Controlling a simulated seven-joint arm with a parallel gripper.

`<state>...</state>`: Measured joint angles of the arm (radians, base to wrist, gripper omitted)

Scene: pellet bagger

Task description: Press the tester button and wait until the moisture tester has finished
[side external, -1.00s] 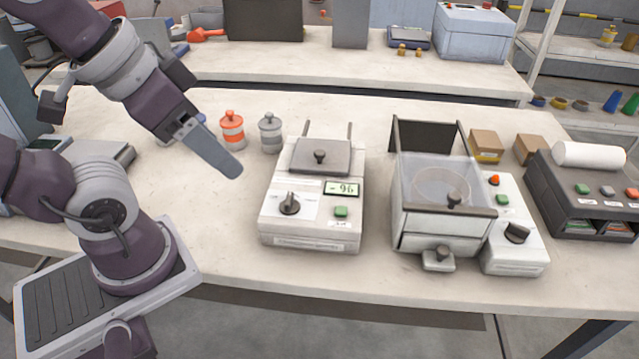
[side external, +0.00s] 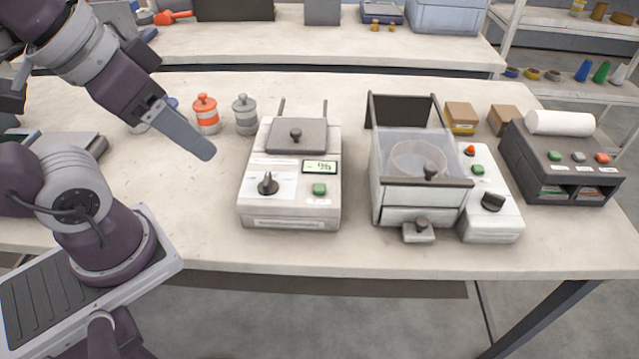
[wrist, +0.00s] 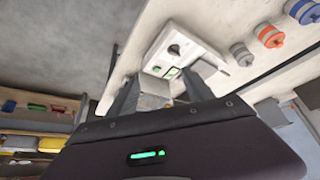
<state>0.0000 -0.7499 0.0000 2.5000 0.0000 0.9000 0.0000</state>
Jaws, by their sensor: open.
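The moisture tester (side external: 255,212) is most likely the white box with a shut grey lid (side external: 297,133), a black knob (side external: 268,183) and a lit display (side external: 320,167) reading about 96. The green tester button (side external: 319,189) sits below the display and looks unpressed, with nothing touching it. My gripper (side external: 207,153) hangs in the air to the left of the tester, apart from it. In the wrist view, my gripper (wrist: 164,88) has its two fingers spread, and the tester (wrist: 160,48) shows beyond them.
A white machine with a clear-fronted chamber (side external: 420,195) stands right of the tester, with its own green and red buttons. A dark printer-like unit (side external: 560,165) with a paper roll is farther right. Orange (side external: 206,116) and grey (side external: 245,116) canisters stand behind left. Bench in front is clear.

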